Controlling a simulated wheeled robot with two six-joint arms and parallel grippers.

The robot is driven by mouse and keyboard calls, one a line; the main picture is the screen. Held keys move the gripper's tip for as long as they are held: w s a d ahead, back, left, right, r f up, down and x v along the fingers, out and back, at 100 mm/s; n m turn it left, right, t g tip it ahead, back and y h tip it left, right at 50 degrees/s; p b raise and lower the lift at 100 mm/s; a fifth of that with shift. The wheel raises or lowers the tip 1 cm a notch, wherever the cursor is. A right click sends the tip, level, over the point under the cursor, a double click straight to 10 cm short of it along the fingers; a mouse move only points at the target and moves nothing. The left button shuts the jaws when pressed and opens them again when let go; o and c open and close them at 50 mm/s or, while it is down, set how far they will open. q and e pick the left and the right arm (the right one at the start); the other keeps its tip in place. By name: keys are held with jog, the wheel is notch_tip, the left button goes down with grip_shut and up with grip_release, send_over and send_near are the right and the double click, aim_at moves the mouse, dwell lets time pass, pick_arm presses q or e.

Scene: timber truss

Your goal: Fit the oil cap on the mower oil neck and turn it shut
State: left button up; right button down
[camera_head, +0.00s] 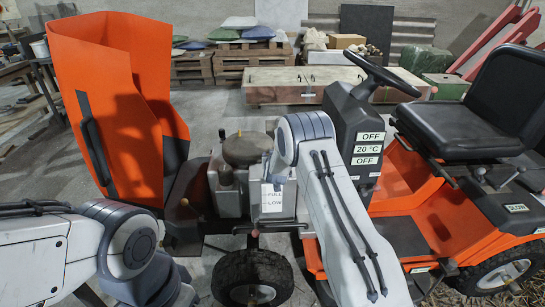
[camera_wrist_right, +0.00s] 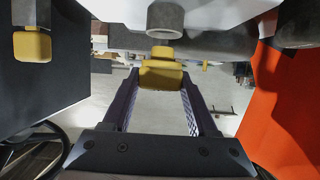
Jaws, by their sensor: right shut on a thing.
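In the right wrist view, a yellow cap (camera_wrist_right: 160,76) with a narrower top part sits between the two fingers of my right gripper (camera_wrist_right: 161,84), which is shut on it. A grey round neck-like part (camera_wrist_right: 165,16) is just beyond the cap, roughly in line with it; I cannot tell whether they touch. My right arm covers part of the engine, hiding the right gripper, the cap and the neck. My left arm is at lower left, its gripper out of view.
Another yellow block-like part (camera_wrist_right: 32,46) shows at the left of the right wrist view. The steering wheel (camera_head: 383,77) and black seat (camera_head: 490,105) are right of the engine. A front wheel (camera_head: 252,278) is below it. Pallets and a long crate stand behind.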

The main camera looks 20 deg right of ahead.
jog(key=shift+f, duration=0.15)
jog(key=shift+f+b, duration=1.1)
jog(key=shift+f, duration=0.15)
grip_release()
jog(key=shift+r, duration=0.15)
jog(key=shift+r+p, duration=1.9)
jog(key=shift+r, duration=1.05)
jog(key=shift+a, duration=0.1)
